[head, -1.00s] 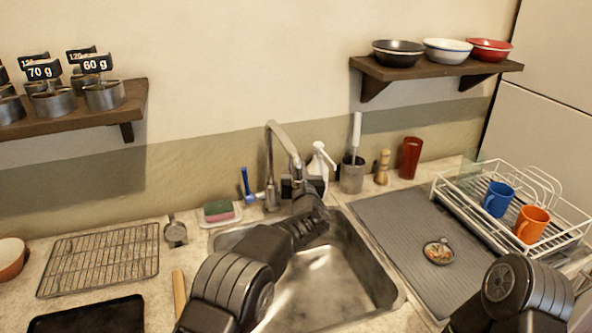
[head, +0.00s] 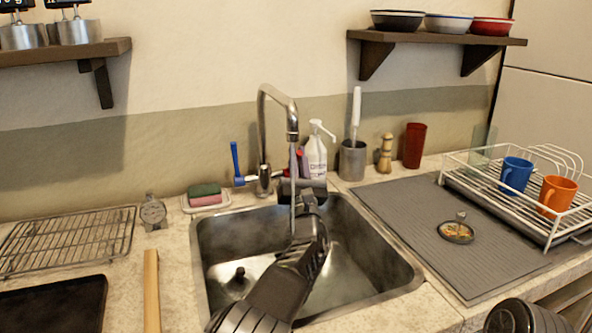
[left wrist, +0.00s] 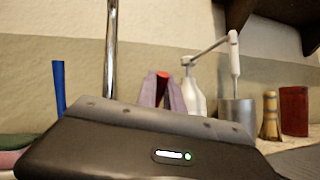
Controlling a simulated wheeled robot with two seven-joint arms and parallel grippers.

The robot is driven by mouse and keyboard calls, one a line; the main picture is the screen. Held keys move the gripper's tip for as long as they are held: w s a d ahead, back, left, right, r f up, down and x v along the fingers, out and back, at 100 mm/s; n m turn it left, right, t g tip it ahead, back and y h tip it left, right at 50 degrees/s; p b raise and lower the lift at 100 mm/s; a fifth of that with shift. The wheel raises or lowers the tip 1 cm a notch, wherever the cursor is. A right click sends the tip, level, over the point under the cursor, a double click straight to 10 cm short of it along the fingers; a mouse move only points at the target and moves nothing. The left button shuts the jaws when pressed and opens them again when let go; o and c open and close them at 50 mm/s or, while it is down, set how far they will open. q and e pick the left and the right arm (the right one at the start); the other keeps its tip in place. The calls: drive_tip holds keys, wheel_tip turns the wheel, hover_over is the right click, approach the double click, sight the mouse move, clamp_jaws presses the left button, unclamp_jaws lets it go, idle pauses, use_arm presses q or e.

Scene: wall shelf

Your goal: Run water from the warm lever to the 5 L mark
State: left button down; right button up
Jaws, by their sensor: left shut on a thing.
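The tap (head: 264,150) stands behind the sink (head: 215,275), its spout curving forward over the basin. A blue lever (head: 236,160) stands upright on its left side. My left gripper (head: 298,163) is at the tap's right side, shut on a red lever that its fingers mostly hide; a bit of the red lever (left wrist: 161,76) shows between the fingers in the left wrist view. A thin stream of water (head: 292,190) falls from the spout, passing in front of my gripper. No 5 L mark is readable, and my arm hides part of the basin. My right gripper is out of view.
A white pump bottle (head: 316,158) stands just right of my left gripper, with a grey utensil cup (head: 352,160) beyond it. A sponge dish (head: 206,200) is left of the tap. A ribbed mat (head: 410,225) and dish rack (head: 480,190) fill the right counter.

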use_arm(q)
drive_tip(key=shift+s+d+f+t+b, duration=0.1)
drive_tip(key=shift+s+f+t+b, duration=0.1)
drive_tip(key=shift+t+b, duration=0.1)
drive_tip(key=c, duration=1.5)
unclamp_jaws()
drive_tip(key=shift+r, duration=0.1)
wheel_tip(320, 180, up, 10)
drive_tip(key=shift+f+p, duration=0.1)
drive_tip(key=shift+p, duration=0.6)
